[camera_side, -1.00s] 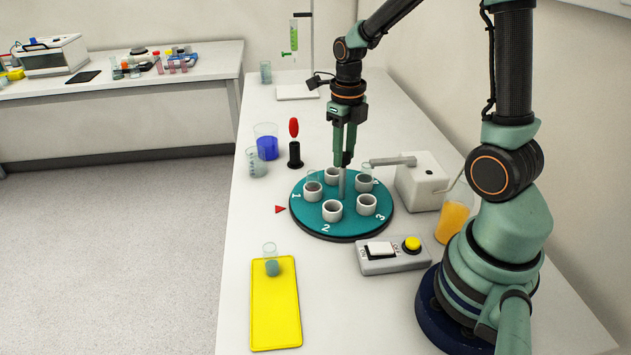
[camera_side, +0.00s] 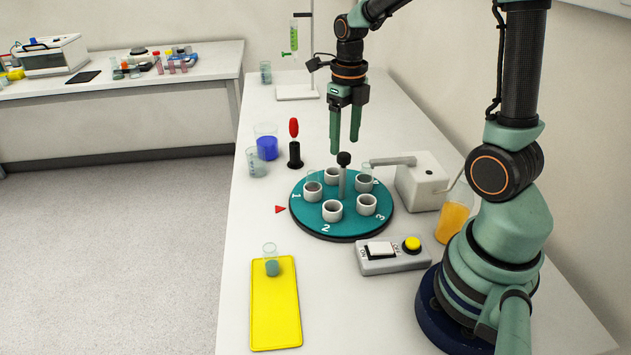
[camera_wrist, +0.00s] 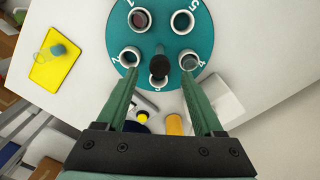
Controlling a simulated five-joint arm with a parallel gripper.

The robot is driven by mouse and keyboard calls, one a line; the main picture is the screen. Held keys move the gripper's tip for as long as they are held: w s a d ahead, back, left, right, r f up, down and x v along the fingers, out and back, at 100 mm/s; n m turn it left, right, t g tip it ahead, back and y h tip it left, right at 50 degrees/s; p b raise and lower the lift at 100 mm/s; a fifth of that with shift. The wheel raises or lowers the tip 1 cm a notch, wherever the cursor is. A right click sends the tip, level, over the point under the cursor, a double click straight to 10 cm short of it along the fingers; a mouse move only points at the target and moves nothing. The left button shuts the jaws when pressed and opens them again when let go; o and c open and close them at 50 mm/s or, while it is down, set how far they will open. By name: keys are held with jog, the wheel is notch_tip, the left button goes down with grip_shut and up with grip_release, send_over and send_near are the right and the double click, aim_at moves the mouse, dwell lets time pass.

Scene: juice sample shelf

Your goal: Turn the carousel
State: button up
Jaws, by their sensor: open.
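The carousel (camera_side: 311,223) is a round teal disc with numbered positions, white ring holders and a central post with a dark knob (camera_side: 344,158). A red pointer (camera_side: 280,209) lies on the table at its left, near number 1. Glass vials stand in some of the holders. My gripper (camera_side: 345,147) is open and empty, above and slightly behind the knob. In the wrist view the carousel (camera_wrist: 160,36) fills the upper middle, and the knob (camera_wrist: 160,66) shows between the spread fingers of my gripper (camera_wrist: 155,85), which is apart from it.
A white dispenser box (camera_side: 422,181) with an arm reaches over the carousel's right side. A switch box (camera_side: 375,266) with a yellow button stands in front. A yellow tray (camera_side: 275,315) with a vial, beakers and a red-topped black stand (camera_side: 295,155) are at the left.

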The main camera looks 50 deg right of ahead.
notch_tip(320, 180, up, 8)
jog(key=shift+r, duration=0.25)
